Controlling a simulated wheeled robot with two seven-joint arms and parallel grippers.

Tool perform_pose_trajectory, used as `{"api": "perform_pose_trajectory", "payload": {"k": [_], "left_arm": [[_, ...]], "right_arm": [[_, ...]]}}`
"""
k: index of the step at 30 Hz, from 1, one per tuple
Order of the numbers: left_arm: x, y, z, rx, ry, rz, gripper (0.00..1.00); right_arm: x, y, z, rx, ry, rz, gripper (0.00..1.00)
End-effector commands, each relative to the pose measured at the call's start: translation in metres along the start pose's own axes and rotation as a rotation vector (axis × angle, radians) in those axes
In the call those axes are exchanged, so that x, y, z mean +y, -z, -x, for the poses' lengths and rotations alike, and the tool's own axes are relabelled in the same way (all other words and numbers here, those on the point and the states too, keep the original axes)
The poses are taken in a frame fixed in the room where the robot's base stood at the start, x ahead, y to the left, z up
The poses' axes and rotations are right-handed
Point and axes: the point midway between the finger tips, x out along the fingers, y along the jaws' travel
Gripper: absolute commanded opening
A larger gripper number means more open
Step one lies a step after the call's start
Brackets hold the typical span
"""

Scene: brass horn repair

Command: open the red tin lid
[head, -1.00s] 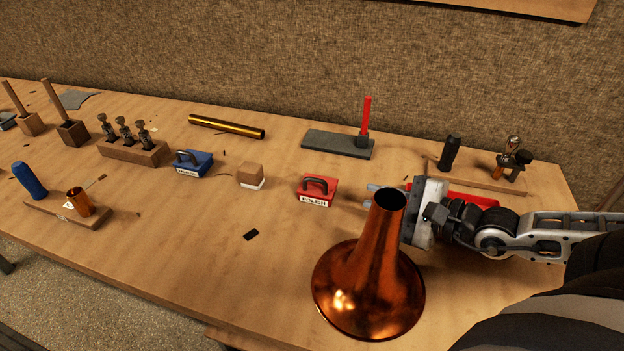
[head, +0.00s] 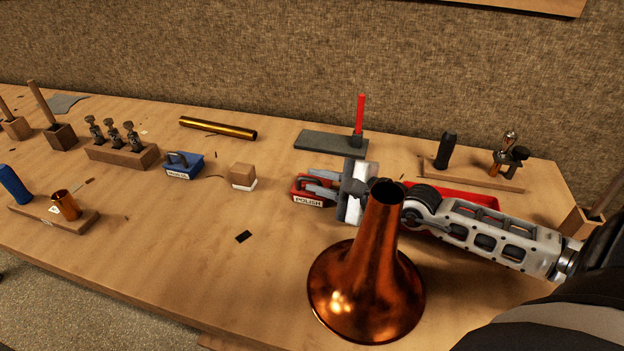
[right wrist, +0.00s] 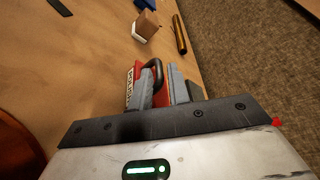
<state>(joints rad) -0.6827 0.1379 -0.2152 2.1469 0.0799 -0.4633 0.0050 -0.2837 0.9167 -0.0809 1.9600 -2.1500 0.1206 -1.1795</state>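The red tin (head: 308,199), labelled POLISH and topped by a dark arched lid handle, stands on the bench near the middle. My right gripper (head: 320,182) reaches it from the right, with its fingers over the lid and partly hiding it. In the right wrist view the dark handle (right wrist: 156,70) lies between the two grey fingers (right wrist: 162,84), which are apart, with red lid showing between them. The lid sits on the tin. My left gripper is not in view.
A copper horn bell (head: 370,285) stands upright in front of my right forearm. A wooden block (head: 243,174) and a blue tin (head: 184,164) are left of the red tin. A grey slab (head: 325,142) lies behind it. A red tray (head: 465,197) is behind my arm.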

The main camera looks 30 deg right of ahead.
Motion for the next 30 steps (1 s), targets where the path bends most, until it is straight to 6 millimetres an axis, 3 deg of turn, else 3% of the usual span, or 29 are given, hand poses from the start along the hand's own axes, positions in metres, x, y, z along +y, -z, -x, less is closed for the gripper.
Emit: {"api": "perform_pose_trajectory", "payload": {"k": [6, 17, 19, 30], "left_arm": [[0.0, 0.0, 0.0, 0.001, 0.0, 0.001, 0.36], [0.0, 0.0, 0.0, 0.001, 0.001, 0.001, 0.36], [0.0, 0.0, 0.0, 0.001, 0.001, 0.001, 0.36], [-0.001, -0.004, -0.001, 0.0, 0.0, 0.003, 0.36]], "right_arm": [[0.0, 0.001, -0.018, 0.001, 0.001, 0.0, 0.18], [0.001, 0.0, -0.021, 0.001, -0.001, 0.0, 0.18], [0.001, 0.0, -0.021, 0.001, -0.001, 0.0, 0.0], [0.0, -0.004, -0.027, -0.01, -0.015, -0.018, 0.0]]}}
